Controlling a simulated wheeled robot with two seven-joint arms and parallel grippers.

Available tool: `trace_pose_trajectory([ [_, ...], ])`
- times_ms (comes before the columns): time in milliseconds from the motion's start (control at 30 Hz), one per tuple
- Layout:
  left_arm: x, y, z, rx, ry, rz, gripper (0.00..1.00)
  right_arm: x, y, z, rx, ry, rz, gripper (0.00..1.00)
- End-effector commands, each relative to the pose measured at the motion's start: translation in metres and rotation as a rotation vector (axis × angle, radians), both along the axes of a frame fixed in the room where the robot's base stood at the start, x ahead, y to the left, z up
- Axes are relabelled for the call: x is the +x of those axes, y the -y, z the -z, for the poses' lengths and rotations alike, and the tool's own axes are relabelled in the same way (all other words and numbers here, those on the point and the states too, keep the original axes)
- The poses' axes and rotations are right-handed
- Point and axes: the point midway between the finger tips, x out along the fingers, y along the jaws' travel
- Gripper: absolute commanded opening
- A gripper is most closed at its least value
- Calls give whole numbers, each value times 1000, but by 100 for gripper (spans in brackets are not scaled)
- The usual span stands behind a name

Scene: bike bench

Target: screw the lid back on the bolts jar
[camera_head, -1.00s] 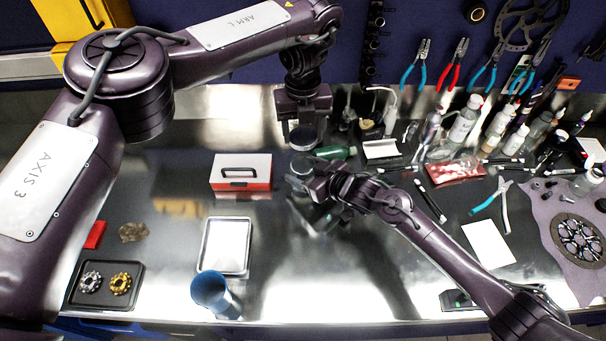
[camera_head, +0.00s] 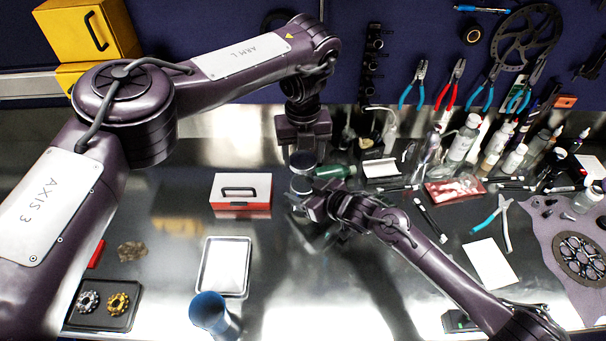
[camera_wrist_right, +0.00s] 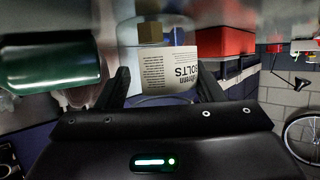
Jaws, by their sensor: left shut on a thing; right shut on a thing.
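The bolts jar (camera_head: 301,186) is a small clear jar standing left of a green bottle. In the right wrist view its white label reading "BOLTS" (camera_wrist_right: 183,70) lies between the fingers. My right gripper (camera_head: 312,203) is shut on the jar from the near side; its fingers also show in the wrist view (camera_wrist_right: 164,88). My left gripper (camera_head: 303,146) points down above the jar, shut on the dark round lid (camera_head: 303,160). The lid is over the jar's mouth, and I cannot tell whether they touch.
The green bottle (camera_head: 334,172) lies close to the right of the jar, also large in the wrist view (camera_wrist_right: 50,78). A red and white box (camera_head: 241,194) is to the left. Bottles and tools crowd the right.

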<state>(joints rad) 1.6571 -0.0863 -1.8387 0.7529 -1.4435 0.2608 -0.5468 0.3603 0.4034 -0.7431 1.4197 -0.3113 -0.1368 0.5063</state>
Motion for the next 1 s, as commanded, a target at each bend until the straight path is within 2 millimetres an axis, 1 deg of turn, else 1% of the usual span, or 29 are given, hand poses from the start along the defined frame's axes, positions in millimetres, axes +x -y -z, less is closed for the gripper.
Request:
trace_pose_trajectory([
  [33, -1, 0, 9, 1, -3, 0, 36, 0, 0, 1, -1, -1, 0, 20],
  [100, -1, 0, 20, 0, -3, 0, 36, 0, 0, 1, -1, -1, 0, 20],
  [233, 0, 0, 36, 0, -2, 0, 36, 0, 0, 0, -1, -1, 0, 20],
  [767, 0, 0, 38, 0, 0, 0, 36, 0, 1, 1, -2, -1, 1, 20],
  [1000, 0, 0, 50, 1, -1, -1, 36, 0, 0, 1, -1, -1, 0, 20],
])
